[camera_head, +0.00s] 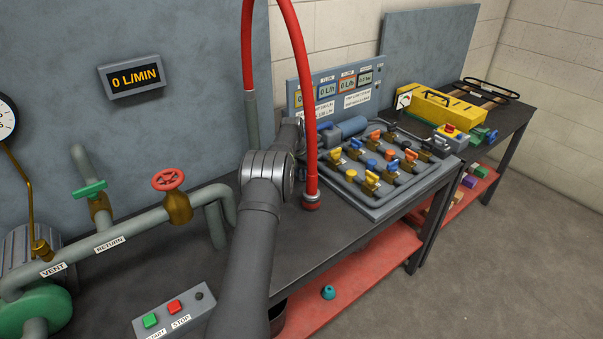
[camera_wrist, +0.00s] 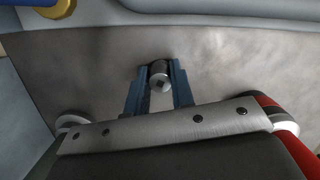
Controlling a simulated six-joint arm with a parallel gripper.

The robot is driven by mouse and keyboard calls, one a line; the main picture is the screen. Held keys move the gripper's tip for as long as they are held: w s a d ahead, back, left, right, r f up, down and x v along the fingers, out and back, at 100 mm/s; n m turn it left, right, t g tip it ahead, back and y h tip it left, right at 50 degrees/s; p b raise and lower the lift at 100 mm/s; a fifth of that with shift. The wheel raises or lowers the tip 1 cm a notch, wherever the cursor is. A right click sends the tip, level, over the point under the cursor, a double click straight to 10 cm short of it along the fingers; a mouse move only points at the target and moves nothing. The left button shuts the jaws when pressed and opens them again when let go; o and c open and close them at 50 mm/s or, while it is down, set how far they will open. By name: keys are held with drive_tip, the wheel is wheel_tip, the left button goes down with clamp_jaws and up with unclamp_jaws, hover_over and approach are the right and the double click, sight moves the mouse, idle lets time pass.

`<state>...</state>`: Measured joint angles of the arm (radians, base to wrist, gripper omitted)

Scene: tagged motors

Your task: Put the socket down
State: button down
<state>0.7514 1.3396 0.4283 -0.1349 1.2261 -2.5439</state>
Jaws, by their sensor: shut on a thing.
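The socket (camera_wrist: 160,80) is a small grey metal cylinder with a dark square hole in the end that faces the wrist camera. My gripper (camera_wrist: 160,70) is shut on it, with one blue-grey finger on each side. Behind the socket in the wrist view is a grey, mottled surface. I cannot tell whether the socket touches that surface or is held above it. In the head view my own arm hides the gripper and the socket.
The dark workbench (camera_head: 330,238) has bare room in front of the valve panel (camera_head: 385,208). A red hose (camera_head: 309,120) arches down to the bench beside my arm. Pipes with a red handwheel (camera_head: 168,180) stand left. A start/stop box (camera_head: 186,302) is near the front.

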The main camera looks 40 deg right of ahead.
drive_tip(key=shift+f, duration=0.15)
drive_tip(key=c, duration=1.2)
unclamp_jaws()
drive_tip(key=shift+c, duration=0.2)
wheel_tip(320, 180, up, 12)
drive_tip(key=a, duration=0.2)
drive_tip(key=shift+s+a, duration=0.15)
drive_tip(key=shift+f, duration=0.1)
drive_tip(key=f, duration=0.3)
drive_tip(key=d+f, duration=0.1)
drive_tip(key=f, duration=0.3)
drive_tip(key=d+f, duration=0.1)
drive_tip(key=f, duration=0.3)
drive_tip(key=shift+d+f, duration=0.2)
drive_tip(key=shift+r, duration=1.65)
